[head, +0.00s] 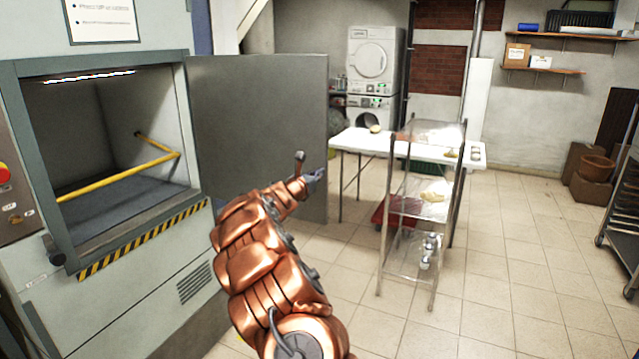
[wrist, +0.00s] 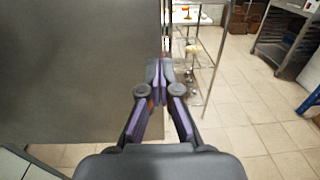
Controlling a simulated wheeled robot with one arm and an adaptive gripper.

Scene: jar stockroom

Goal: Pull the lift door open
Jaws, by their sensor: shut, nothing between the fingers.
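The lift door (head: 262,125) is a flat grey panel standing swung out from the right side of the lift opening. The lift compartment (head: 120,205) is open to view, with a yellow bar (head: 120,178) inside and a striped sill below. My gripper (head: 318,174) is in front of the door's lower right part in the head view. In the wrist view, my gripper (wrist: 163,72) has its fingertips together with nothing between them. The door (wrist: 80,70) fills the left there, and the fingertips are near its free edge. I cannot tell whether they touch it. No door handle is clearly visible.
A wire-and-glass trolley (head: 420,215) stands right of the door, in front of a white table (head: 352,141). Washing machines (head: 371,60) stand at the back. A dark rack (head: 625,200) is at the right edge. The tiled floor (head: 530,260) between trolley and rack is clear.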

